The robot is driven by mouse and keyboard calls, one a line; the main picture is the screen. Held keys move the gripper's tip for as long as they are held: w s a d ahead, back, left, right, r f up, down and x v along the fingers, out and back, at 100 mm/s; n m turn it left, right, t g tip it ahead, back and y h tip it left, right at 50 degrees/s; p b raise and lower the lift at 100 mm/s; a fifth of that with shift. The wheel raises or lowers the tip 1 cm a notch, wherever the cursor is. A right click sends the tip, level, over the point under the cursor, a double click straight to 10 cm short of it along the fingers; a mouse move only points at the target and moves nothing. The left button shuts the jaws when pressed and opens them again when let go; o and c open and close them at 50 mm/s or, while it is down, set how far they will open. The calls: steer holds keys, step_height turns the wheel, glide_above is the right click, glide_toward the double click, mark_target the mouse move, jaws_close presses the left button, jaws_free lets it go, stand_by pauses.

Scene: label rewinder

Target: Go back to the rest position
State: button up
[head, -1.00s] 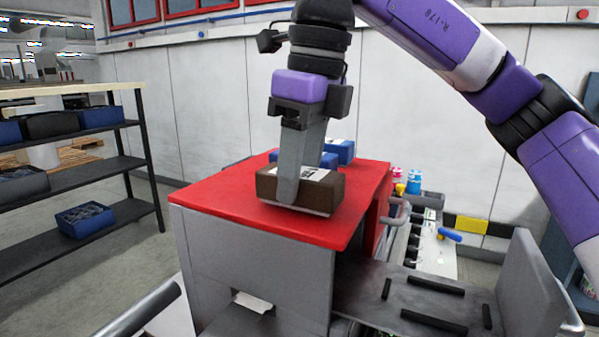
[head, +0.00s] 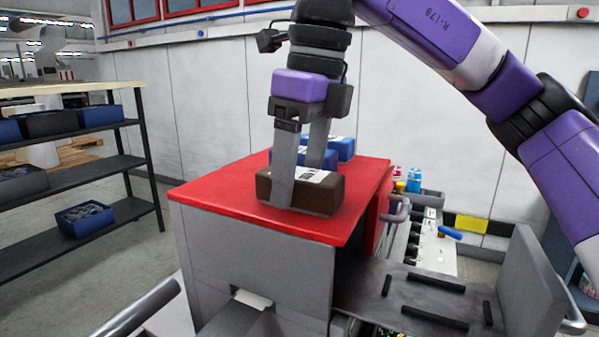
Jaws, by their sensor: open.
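My gripper (head: 297,193) is open above the red top (head: 235,204) of the label rewinder (head: 258,262). It points down, with one finger in front of a brown box (head: 325,192) and the other behind it. The brown box has a white label on top and rests on the red top. Whether the fingers touch the box cannot be told. Two blue boxes stand behind it, one (head: 342,147) farther back and one (head: 288,157) partly hidden by the fingers.
A dark shelf rack (head: 75,164) with several bins stands at the left. A grey metal plate with black bars (head: 410,292) is at the lower right. Small red and blue bottles (head: 414,178) stand behind the machine. A wall (head: 210,105) closes off the back.

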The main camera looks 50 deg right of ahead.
steer(key=r+p, duration=0.1)
steer(key=r, duration=0.1)
steer(key=r+p, duration=0.2)
steer(key=r, duration=0.1)
steer(key=s+r+p, duration=0.1)
steer(key=r+p, duration=0.1)
steer(key=shift+s+d+r, duration=0.1)
steer(key=shift+r, duration=0.25)
